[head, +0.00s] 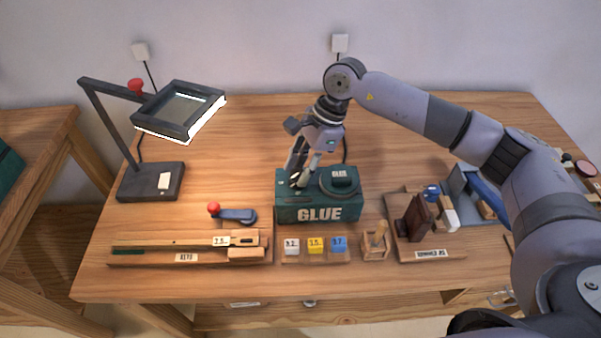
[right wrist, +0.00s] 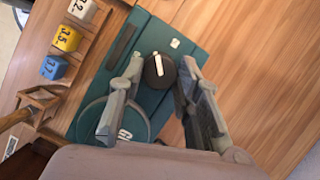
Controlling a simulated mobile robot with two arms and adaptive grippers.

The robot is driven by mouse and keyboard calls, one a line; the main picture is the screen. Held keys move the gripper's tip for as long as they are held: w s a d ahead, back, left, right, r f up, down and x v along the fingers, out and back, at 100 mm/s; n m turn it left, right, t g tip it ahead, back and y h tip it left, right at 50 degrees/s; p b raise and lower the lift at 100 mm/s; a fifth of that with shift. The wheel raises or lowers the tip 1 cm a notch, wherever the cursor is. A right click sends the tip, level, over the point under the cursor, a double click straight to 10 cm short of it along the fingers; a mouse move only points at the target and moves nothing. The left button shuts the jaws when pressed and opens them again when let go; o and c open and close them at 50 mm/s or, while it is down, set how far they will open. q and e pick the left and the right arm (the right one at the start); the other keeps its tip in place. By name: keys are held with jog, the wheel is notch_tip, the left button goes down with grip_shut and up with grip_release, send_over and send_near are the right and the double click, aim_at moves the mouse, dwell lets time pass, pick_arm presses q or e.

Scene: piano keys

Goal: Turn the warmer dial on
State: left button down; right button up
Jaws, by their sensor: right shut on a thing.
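The glue warmer (head: 320,213) is a dark green box marked GLUE in the middle of the workbench. Its dial (right wrist: 158,71) is a round black knob with a white pointer line, on the box's green top. A small pale mark (right wrist: 174,43) lies beside the dial. My right gripper (head: 297,178) comes down onto the left part of the box top. In the right wrist view my right gripper (right wrist: 161,68) has its fingers on both sides of the dial and is shut on it. The fingers mostly hide the dial in the head view. My left gripper is out of view.
A round glue pot lid (head: 340,181) sits on the box's right half, close to my fingers. Numbered blocks (head: 315,245) stand in front. A lamp (head: 180,110) and a wooden rail (head: 185,255) are at left. The back of the bench is clear.

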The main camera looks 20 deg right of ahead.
jog(key=m+t+b, duration=0.2)
jog(key=m+b, duration=0.2)
jog(key=m, duration=0.1)
jog(key=shift+s, duration=0.1)
jog(key=shift+s+a+m+t+h+b, duration=0.1)
jog(key=shift+m+t+h+b, duration=0.3)
jog(key=shift+m, duration=0.45)
jog(key=shift+m+t+h+b, duration=0.1)
jog(key=shift+m+t+b, duration=0.1)
jog(key=shift+m+b, duration=0.5)
jog(key=shift+r+m, duration=0.15)
jog(key=shift+m, duration=0.2)
jog(key=o, duration=1.1)
jog(key=shift+o, duration=0.2)
jog(key=v, duration=1.2)
